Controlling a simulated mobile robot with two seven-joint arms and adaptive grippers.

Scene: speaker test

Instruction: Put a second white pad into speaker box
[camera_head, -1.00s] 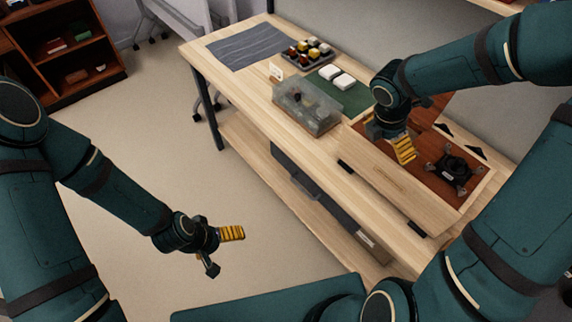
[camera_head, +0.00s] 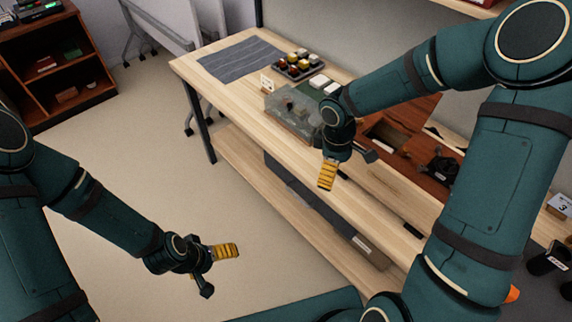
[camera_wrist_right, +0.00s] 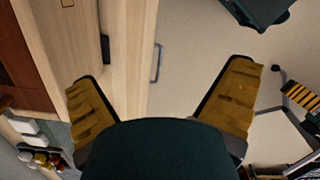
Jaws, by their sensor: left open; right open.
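Two white pads (camera_head: 319,82) lie on the green mat on the table, partly behind my right arm; they also show at the lower left of the right wrist view (camera_wrist_right: 22,126). The speaker box (camera_head: 385,198) is a light wood frame with a red-brown inside, standing to the right of the mat. A black speaker part (camera_head: 440,166) sits in it, partly hidden by my right arm. My right gripper (camera_head: 347,168) is open and empty, near the box's left end at the table's front edge. My left gripper (camera_head: 217,268) is open and empty over the floor, away from the table.
A clear bin (camera_head: 292,108) stands left of my right gripper. Behind it are a dark tray of small items (camera_head: 300,63) and a grey striped cloth (camera_head: 240,62). A shelf (camera_head: 60,65) stands at the far left. Black cups (camera_head: 547,260) are at the right edge.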

